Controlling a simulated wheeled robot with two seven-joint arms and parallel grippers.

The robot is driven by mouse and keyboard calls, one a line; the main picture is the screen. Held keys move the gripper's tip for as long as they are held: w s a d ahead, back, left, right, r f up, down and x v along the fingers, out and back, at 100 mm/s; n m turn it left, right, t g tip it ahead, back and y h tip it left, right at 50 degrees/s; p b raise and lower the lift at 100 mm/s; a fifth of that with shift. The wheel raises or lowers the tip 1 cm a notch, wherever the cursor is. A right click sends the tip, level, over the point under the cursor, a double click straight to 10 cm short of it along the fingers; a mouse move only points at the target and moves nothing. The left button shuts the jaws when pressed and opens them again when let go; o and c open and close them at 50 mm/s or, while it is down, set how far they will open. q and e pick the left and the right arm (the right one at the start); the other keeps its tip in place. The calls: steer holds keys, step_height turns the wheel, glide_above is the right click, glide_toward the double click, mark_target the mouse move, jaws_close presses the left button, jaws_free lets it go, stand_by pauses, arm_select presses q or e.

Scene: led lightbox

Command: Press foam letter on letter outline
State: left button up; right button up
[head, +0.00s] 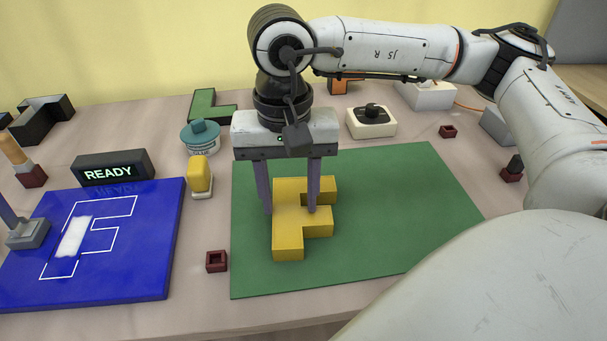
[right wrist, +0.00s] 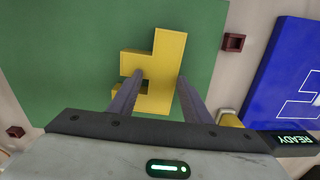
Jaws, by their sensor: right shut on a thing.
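My right gripper (head: 289,211) is shut on the stem of the yellow foam letter F (head: 288,242), one finger on its left side and one in the gap between its arms. The letter lies flat, on or just over the green mat (head: 410,190); I cannot tell if it is lifted. The right wrist view shows the letter (right wrist: 153,58) between the fingers too. The white F outline (head: 125,205) is on the blue panel (head: 145,270) at the left. A white patch (head: 73,237) covers part of its stem.
A READY display (head: 112,168) stands at the panel's back edge. A grey block (head: 28,233) with a slanted bar is over the panel's left side. A yellow object (head: 200,175), a teal-lidded jar (head: 200,137) and a small red holder (head: 216,261) stand between panel and mat.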

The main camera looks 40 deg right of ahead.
mark_target(285, 212)
steer(key=shift+a+f, duration=0.3)
steer(key=shift+f, duration=0.25)
jaws_close()
steer(key=shift+o, duration=1.1)
jaws_free()
steer(key=shift+w, duration=0.1)
steer(key=shift+d, duration=0.2)
step_height(285, 212, up, 11)
steer(key=shift+w+a+r+p, duration=0.15)
steer(key=shift+a+r+p, duration=0.05)
steer(key=shift+a+p, duration=0.15)
